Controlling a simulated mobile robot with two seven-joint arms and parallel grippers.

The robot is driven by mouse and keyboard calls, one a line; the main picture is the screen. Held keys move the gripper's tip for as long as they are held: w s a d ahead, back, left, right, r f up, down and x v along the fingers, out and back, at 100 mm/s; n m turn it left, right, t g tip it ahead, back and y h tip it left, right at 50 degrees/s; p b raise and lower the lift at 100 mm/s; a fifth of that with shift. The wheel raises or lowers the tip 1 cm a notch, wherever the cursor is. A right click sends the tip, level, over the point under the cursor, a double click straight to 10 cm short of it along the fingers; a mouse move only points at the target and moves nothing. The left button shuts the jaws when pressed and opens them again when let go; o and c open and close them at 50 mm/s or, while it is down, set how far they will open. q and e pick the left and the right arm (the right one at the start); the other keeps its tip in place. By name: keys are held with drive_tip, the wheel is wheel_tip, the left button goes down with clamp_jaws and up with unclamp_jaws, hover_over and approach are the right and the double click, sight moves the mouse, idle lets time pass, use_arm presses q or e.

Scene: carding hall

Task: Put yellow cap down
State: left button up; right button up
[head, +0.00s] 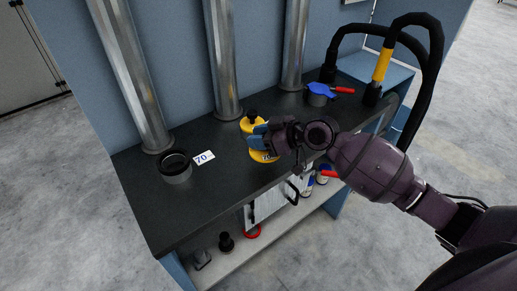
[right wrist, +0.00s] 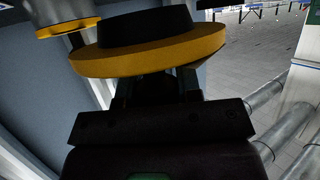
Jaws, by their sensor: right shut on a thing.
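The yellow cap (head: 252,123), with a black knob on top, is at my right gripper (head: 259,137) over the middle of the dark bench top. The gripper is shut on it, with its blue fingertips at the cap's side. In the right wrist view, the yellow disc (right wrist: 150,52) with its black upper part sits across the fingers. More yellow with a small label (head: 264,156) shows just below the fingers; I cannot tell whether it is part of the cap. Whether the cap touches the bench is hidden. My left gripper is not in view.
On the bench (head: 205,192) are a dark open ring fitting (head: 175,168), a card reading 70 (head: 204,158), a blue-topped fitting with a red handle (head: 320,93) and a looped black hose (head: 437,75). Metal pipes (head: 222,60) rise behind. A lower shelf (head: 275,238) holds small items.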

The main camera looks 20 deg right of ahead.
drive_tip(key=shift+f+b, duration=0.3)
drive_tip(key=shift+f, duration=1.8)
drive_tip(key=shift+f, duration=0.15)
drive_tip(key=o, duration=0.5)
drive_tip(key=shift+f, duration=0.1)
drive_tip(key=o, duration=0.5)
